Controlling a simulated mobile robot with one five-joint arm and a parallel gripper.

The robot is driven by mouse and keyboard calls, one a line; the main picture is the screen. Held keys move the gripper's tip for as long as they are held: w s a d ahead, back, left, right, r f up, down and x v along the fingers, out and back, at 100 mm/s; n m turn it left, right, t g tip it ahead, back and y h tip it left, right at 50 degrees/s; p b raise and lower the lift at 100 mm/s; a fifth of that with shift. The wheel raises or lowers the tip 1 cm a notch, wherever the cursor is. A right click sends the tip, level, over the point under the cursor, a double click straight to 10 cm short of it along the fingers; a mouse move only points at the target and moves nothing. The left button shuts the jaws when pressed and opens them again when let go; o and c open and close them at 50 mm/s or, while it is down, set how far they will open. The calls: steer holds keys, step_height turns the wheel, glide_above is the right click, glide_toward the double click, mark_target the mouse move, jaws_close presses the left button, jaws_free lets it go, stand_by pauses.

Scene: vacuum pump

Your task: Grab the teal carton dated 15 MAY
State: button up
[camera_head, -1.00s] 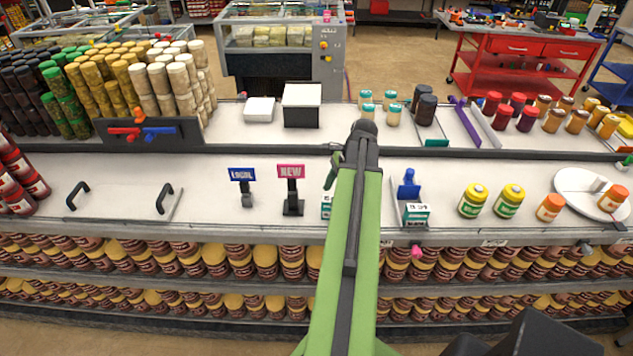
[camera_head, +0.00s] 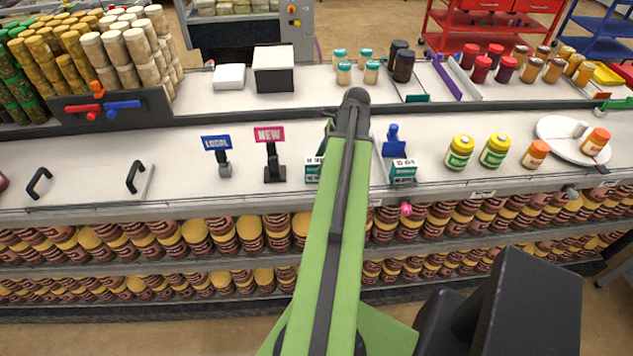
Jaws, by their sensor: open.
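Two small teal-and-white cartons stand on the white counter near its front edge. The left carton (camera_head: 313,169) is partly covered by my green arm. The right carton (camera_head: 403,171) stands clear to the right of the arm, in front of a blue item (camera_head: 394,142). The print on both is too small to read, so I cannot tell which is dated 15 MAY. My arm reaches forward over the counter between them. My gripper (camera_head: 328,138) is mostly hidden behind the arm; only a green curved part shows at its left side. It is open, and I see nothing held.
A "NEW" sign (camera_head: 271,150) and a "LOCAL" sign (camera_head: 218,155) stand left of the cartons. Yellow-lidded jars (camera_head: 459,153) and a white plate (camera_head: 570,145) stand to the right. A raised ledge with more jars (camera_head: 403,66) runs behind. Shelves of jars lie below the counter.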

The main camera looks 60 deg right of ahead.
mark_target(313, 174)
steer(key=shift+b+x, duration=0.3)
steer(key=shift+x, duration=0.7)
steer(key=b+x, duration=0.4)
steer(key=x, duration=0.1)
steer(key=shift+f+b, duration=0.15)
steer(key=shift+b, duration=0.2)
steer(key=shift+r, duration=0.2)
jaws_close()
